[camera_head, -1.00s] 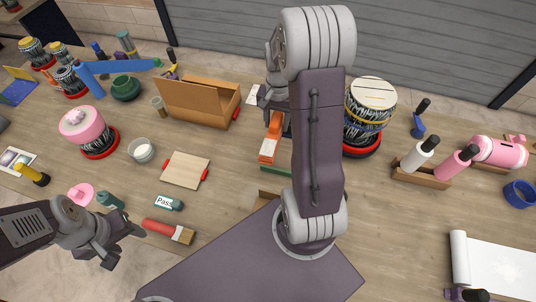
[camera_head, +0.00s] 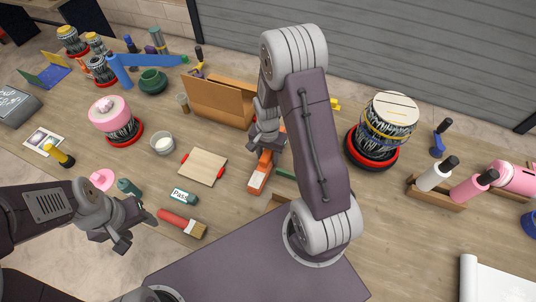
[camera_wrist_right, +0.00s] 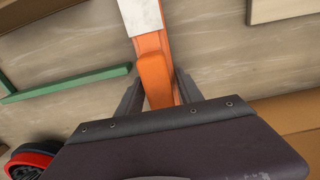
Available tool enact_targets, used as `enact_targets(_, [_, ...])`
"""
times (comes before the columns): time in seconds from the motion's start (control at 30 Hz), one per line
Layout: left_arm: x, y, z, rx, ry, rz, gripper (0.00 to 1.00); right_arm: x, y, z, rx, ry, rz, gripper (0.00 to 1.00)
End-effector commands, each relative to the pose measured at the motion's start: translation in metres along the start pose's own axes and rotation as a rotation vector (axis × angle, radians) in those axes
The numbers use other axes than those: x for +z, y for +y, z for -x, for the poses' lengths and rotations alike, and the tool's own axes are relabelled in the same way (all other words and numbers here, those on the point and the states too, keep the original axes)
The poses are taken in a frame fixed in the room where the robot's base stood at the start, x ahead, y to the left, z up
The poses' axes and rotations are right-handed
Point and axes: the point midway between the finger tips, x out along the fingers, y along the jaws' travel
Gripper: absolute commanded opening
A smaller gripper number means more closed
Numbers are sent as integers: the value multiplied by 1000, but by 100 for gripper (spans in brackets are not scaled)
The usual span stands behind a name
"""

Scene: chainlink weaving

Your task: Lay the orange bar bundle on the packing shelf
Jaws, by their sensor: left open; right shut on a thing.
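The orange bar bundle (camera_head: 259,173), with a pale band around it, is in the middle of the head view. My right gripper (camera_head: 266,138) is shut on its far end. In the right wrist view the orange bundle (camera_wrist_right: 154,78) runs up between the two fingers (camera_wrist_right: 158,92), with the white band beyond. I cannot tell whether it touches the table. My left gripper (camera_head: 136,228) is open and empty at the lower left, near the red brush. I cannot tell for sure which thing is the packing shelf; a brown open box-like stand (camera_head: 218,100) is behind the bundle.
A green bar (camera_head: 285,174) lies close right of the bundle; it also shows in the wrist view (camera_wrist_right: 70,82). A board with red handles (camera_head: 204,166) lies to the left. A drum on a red ring (camera_head: 372,154) stands right of my right arm. Bare table lies between.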

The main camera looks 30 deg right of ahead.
Motion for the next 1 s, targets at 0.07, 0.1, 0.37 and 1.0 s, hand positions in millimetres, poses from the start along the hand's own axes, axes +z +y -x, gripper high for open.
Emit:
enact_targets(0.07, [0,0,0,0,0,0,53,-1,0,1,-1,1,0,0])
enact_targets(0.1, [0,0,0,0,0,0,53,-1,0,1,-1,1,0,0])
enact_targets(0.37, [0,0,-2,0,0,0,53,0,0,-2,0,0,0,65])
enact_targets(1.0, [0,0,-3,0,0,0,53,-2,-1,64,-6,7,0,65])
